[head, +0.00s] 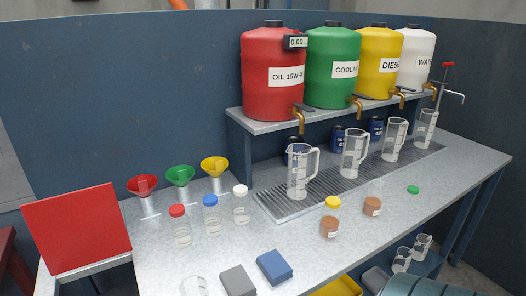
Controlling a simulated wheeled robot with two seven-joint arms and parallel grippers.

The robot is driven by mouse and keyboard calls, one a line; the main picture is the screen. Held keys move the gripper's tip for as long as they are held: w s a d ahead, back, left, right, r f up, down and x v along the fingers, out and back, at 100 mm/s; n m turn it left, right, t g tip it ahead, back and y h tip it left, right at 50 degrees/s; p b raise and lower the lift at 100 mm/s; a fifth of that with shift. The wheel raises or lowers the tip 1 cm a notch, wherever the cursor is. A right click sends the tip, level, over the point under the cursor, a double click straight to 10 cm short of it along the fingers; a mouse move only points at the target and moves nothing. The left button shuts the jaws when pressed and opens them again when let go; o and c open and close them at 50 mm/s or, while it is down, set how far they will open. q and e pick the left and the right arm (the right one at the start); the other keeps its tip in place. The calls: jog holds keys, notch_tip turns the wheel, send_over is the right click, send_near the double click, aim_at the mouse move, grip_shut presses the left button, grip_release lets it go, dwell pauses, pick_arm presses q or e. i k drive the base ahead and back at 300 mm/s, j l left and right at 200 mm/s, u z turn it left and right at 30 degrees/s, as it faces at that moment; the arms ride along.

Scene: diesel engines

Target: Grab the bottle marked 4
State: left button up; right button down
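No number 4 can be read on any bottle; the labels are too small. Three clear bottles stand on the left of the bench: one with a red cap (181,228), one with a blue cap (211,217) and one with a white cap (241,207). Right of the middle stands a yellow-capped bottle (330,225) with a brown lower part and a pale label. Neither gripper is in view.
Clear jugs (299,175) stand on a drain grate (283,205) below a shelf with red, green, yellow and white drums. Funnels (180,177), a red panel (76,230), a blue block (274,267), a grey block (238,281) and a loose green cap (413,190) are around.

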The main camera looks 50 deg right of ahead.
aim_at(374, 198)
jog(key=z, duration=1.95)
